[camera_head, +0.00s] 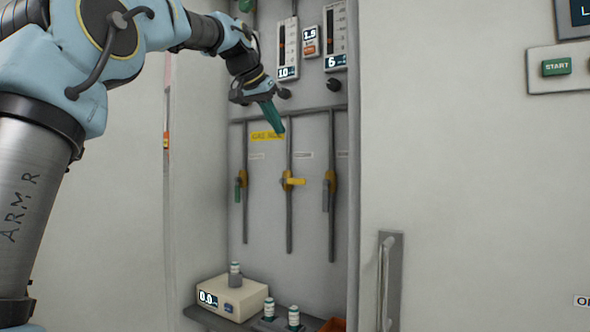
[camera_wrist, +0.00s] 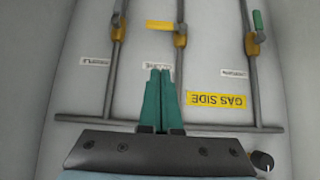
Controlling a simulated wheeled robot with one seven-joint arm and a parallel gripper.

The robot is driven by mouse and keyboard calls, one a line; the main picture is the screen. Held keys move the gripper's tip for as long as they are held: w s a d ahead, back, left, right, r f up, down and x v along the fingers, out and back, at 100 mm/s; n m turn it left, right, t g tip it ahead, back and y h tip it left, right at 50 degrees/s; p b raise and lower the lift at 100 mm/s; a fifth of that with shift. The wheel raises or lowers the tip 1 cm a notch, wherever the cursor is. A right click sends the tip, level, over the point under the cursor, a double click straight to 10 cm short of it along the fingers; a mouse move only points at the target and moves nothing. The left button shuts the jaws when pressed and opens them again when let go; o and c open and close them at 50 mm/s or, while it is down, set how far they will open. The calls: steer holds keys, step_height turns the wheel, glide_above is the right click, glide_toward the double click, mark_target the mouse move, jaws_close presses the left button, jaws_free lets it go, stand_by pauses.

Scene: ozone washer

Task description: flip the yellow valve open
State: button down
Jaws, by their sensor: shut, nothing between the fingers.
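The yellow valve (camera_head: 292,181) sits on the middle vertical pipe of the panel, and its yellow handle sticks out sideways, across the pipe. It also shows in the wrist view (camera_wrist: 162,25), near the top. My gripper (camera_head: 280,130) has green fingers, pressed together and empty. It is above the yellow valve in the head view, in front of the upper part of the panel. In the wrist view the gripper (camera_wrist: 160,72) points toward the middle pipe, apart from the valve, and covers part of that pipe and its label.
A green-handled valve (camera_head: 239,187) and a grey-handled valve (camera_head: 329,189) flank it on neighbouring pipes. A yellow "GAS SIDE" label (camera_head: 267,136) is on the panel. Flowmeters (camera_head: 288,48) are above. A shelf below holds a display box (camera_head: 232,298) and vials (camera_head: 293,317).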

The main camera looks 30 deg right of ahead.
steer(key=shift+d+f, duration=0.1)
steer(key=p, duration=0.3)
glide_above(293, 181)
step_height(293, 181, down, 7)
steer(key=shift+s+a+f, duration=0.15)
steer(key=shift+a+f, duration=0.05)
steer(key=shift+f, duration=0.8)
steer(key=shift+s+a+f, duration=0.15)
steer(key=shift+a+f, duration=0.05)
steer(key=shift+f, duration=0.75)
